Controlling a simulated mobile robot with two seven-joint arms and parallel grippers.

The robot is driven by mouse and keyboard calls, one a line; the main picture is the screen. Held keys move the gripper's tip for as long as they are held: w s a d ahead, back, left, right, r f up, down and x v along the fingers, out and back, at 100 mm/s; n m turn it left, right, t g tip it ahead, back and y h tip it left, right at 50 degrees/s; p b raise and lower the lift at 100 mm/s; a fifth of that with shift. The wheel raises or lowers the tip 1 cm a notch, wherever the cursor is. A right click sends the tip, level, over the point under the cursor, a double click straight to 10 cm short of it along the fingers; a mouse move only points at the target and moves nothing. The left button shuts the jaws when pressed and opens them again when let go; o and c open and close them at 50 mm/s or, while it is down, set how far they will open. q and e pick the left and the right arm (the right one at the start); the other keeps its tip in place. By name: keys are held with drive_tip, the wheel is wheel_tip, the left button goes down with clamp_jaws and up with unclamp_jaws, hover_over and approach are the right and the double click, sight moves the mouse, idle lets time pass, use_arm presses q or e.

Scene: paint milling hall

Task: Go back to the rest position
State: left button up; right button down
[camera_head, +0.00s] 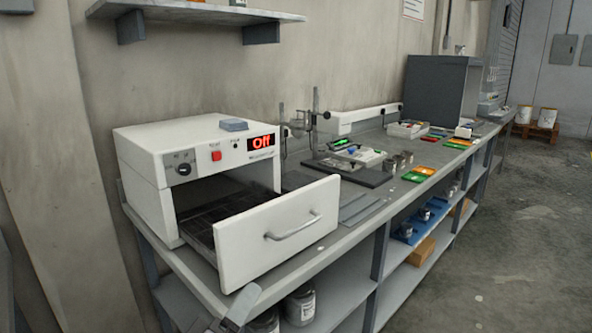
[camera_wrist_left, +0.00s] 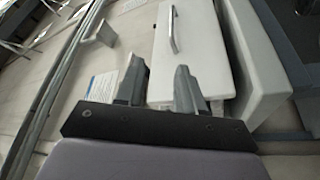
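My left gripper (camera_head: 238,307) shows at the bottom edge of the head view, low in front of the white oven's pulled-out drawer (camera_head: 281,232). In the left wrist view its two grey fingers (camera_wrist_left: 160,84) stand apart with nothing held between them. The drawer front and its handle (camera_wrist_left: 172,30) lie beyond the fingers there, apart from them as far as I can tell. The white oven (camera_head: 185,140) has a red display reading "Off", and its drawer is open, showing a dark tray inside. My right gripper is in neither view.
The long grey bench (camera_head: 345,236) runs to the back right, with a stand, a scale and coloured cards on it. Dark jars (camera_head: 300,303) stand on the lower shelf. A wall shelf (camera_head: 200,12) hangs above the oven. The floor at right (camera_head: 480,270) is clear.

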use_arm(q)
drive_tip(key=s+a+f+m+g+y, duration=0.3)
drive_tip(key=s+a+f, duration=0.3)
drive_tip(key=s+f, duration=0.4)
drive_tip(key=s+a+f+m+g+y, duration=0.3)
drive_tip(key=s+a+f+m+g, duration=0.2)
drive_tip(key=s+f, duration=0.6)
wheel_tip(320, 180, down, 6)
drive_tip(key=shift+a+r+m, duration=0.1)
drive_tip(key=shift+a+m, duration=0.3)
drive_tip(key=shift+m, duration=0.2)
